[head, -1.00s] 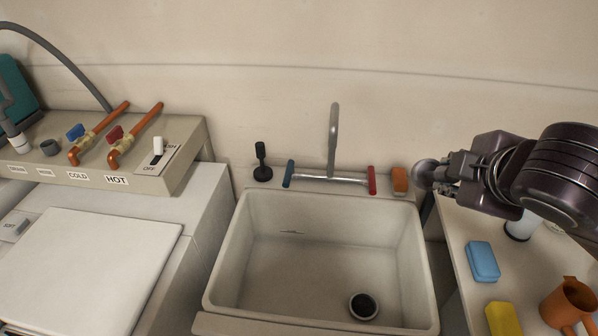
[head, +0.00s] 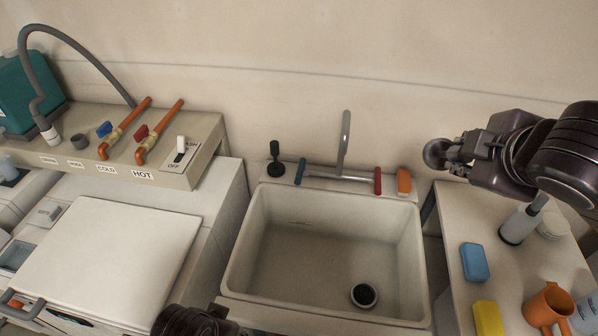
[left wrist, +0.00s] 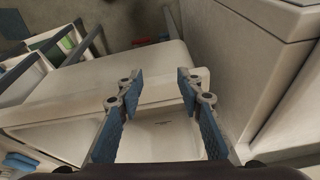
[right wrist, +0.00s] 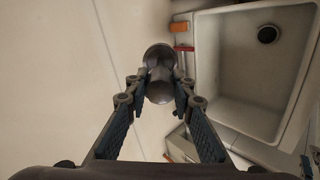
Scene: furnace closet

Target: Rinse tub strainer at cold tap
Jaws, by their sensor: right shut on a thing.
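My right gripper (head: 462,153) is shut on a rounded grey metal thing, seemingly the tub strainer (head: 437,153). It is held in the air right of the faucet, above the right counter's back end. In the right wrist view the strainer (right wrist: 158,70) sits between the fingertips. The faucet (head: 345,140) stands behind the white tub (head: 240,262), with a blue handle (head: 300,172) at left and a red one (head: 378,181) at right. My left gripper (left wrist: 157,78) is open and empty in the left wrist view, above a white surface; part of the left arm shows low in the head view.
A black plunger-like thing (head: 275,158) and an orange block (head: 404,181) flank the faucet. The right counter holds a blue sponge (head: 475,262), yellow block (head: 488,318), orange mug (head: 548,308) and bottle (head: 520,222). A washer lid (head: 110,255) lies left. The tub looks empty around its dark drain (head: 364,295).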

